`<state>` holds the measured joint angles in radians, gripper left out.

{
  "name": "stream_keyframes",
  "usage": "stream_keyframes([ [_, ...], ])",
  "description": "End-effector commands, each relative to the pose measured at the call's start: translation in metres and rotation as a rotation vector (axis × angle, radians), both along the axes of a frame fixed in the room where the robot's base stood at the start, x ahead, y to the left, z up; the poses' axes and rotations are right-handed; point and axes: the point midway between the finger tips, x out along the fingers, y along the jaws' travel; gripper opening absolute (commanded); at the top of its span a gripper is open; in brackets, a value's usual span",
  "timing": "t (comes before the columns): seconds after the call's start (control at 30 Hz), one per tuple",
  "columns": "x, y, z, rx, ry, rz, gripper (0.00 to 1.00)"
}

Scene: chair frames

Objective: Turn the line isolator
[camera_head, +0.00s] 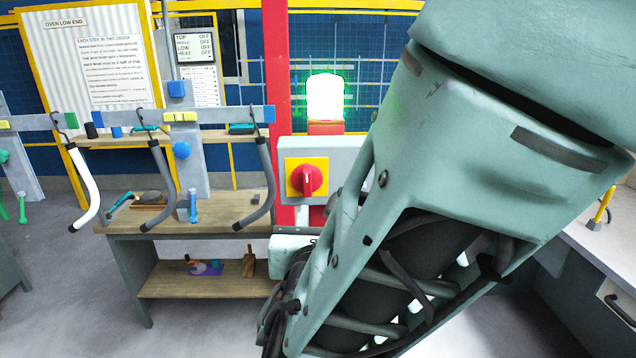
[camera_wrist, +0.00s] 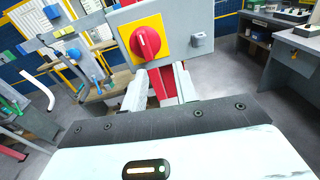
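The line isolator is a red rotary knob (camera_head: 307,180) on a square yellow plate (camera_head: 293,165), fixed to a pale grey box (camera_head: 345,152) on a red post. Its grip bar stands about upright in the head view. In the wrist view the knob (camera_wrist: 146,42) is above centre, with a white mark on its bar. My gripper (camera_wrist: 160,70) shows two pale fingers spread apart below the knob, with the red post visible between them. They look empty and apart from the knob. In the head view my arm hides most of the gripper.
A green-white lit lamp (camera_head: 325,97) stands above the box. A rail (camera_head: 225,117) with hanging hooked tubes and a wooden bench (camera_head: 225,213) are at left. A grey worktop (camera_head: 570,235) is at right. Open floor (camera_head: 70,300) lies at lower left.

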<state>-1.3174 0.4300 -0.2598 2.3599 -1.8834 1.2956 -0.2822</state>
Motion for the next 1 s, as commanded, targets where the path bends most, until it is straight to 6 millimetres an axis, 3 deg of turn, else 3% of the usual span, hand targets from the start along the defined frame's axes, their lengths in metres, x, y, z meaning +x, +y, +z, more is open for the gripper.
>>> stream_keyframes([
  [0.17,0.001,0.019,0.011,-0.047,-0.048,0.075,0.29],
  [0.7,0.062,0.016,0.009,-0.044,-0.048,0.073,0.29],
  [1.0,0.078,0.016,0.01,-0.045,-0.046,0.075,0.26],
])
